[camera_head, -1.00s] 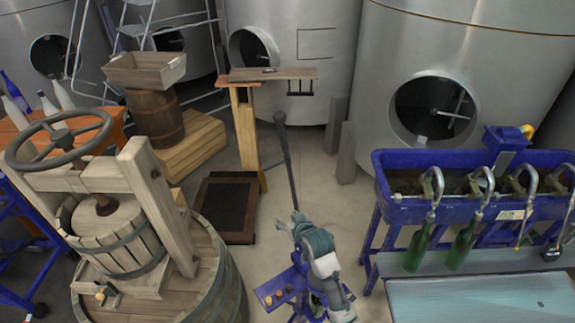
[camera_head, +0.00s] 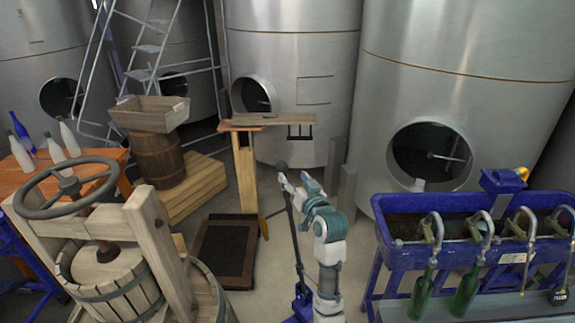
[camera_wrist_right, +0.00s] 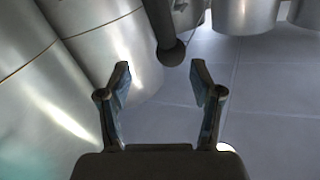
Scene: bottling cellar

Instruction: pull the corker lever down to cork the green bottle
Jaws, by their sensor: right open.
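The corker lever (camera_head: 294,230) is a dark rod with a round knob at its top. It stands nearly upright, leaning slightly left, above the blue corker (camera_head: 299,308) at the bottom edge. My right gripper (camera_head: 293,181) is open beside the knob, just below and right of it. In the right wrist view, the open fingers (camera_wrist_right: 161,76) point toward the dark knob (camera_wrist_right: 172,52), which shows just beyond the fingertips, with nothing held. No bottle shows in the corker, whose lower part is cut off and partly behind my arm. My left gripper is not in view.
At right, a blue filler trough (camera_head: 400,229) has green bottles (camera_head: 465,292) under its spouts. A wooden press (camera_head: 158,245) stands at left. A wooden stand (camera_head: 246,185) and a dark floor platform (camera_head: 224,252) lie behind the lever. Steel tanks line the back.

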